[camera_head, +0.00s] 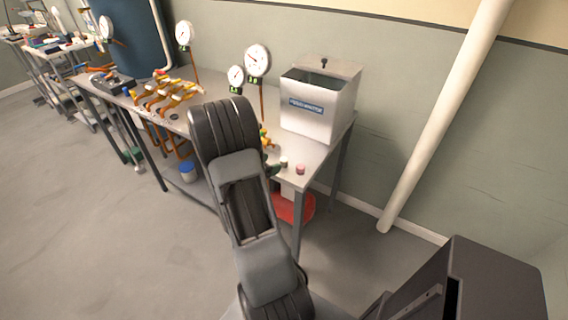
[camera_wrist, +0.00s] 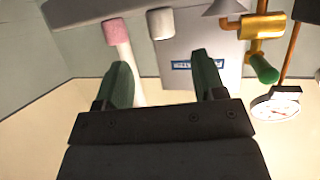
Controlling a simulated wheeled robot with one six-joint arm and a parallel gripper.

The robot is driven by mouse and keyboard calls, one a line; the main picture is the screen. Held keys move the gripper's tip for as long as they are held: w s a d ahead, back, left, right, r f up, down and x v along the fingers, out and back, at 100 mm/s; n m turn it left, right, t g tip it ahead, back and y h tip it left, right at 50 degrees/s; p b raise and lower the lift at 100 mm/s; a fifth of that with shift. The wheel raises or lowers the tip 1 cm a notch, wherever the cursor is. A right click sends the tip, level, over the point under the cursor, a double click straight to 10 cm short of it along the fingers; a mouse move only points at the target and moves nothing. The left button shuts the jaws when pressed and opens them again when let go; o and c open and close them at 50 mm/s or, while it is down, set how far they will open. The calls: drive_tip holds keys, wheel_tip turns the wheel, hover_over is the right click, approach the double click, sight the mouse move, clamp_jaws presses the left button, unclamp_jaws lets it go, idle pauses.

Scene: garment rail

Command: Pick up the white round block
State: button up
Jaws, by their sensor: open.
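The white round block (camera_head: 284,162) stands on the grey metal table near its front right corner. In the wrist view the white round block (camera_wrist: 160,23) is at the top, ahead of the space between the two green fingers. My gripper (camera_wrist: 163,78) is open, with nothing between its fingers and apart from the block. In the head view my gripper (camera_head: 272,168) is mostly hidden behind my arm, just left of the block; only a bit of green finger shows.
A pink round block (camera_head: 300,169) stands close right of the white one; it shows in the wrist view (camera_wrist: 117,32) too. A labelled metal box (camera_head: 318,108) stands behind them. Brass valve piping (camera_wrist: 258,30) and gauges (camera_head: 257,60) are nearby.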

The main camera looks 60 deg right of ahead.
sight(282, 159)
drive_tip(key=shift+x, duration=3.8)
drive_tip(key=shift+w+r, duration=0.1)
drive_tip(key=shift+w, duration=0.05)
drive_tip(key=shift+c, duration=0.4)
drive_tip(key=c, duration=0.9)
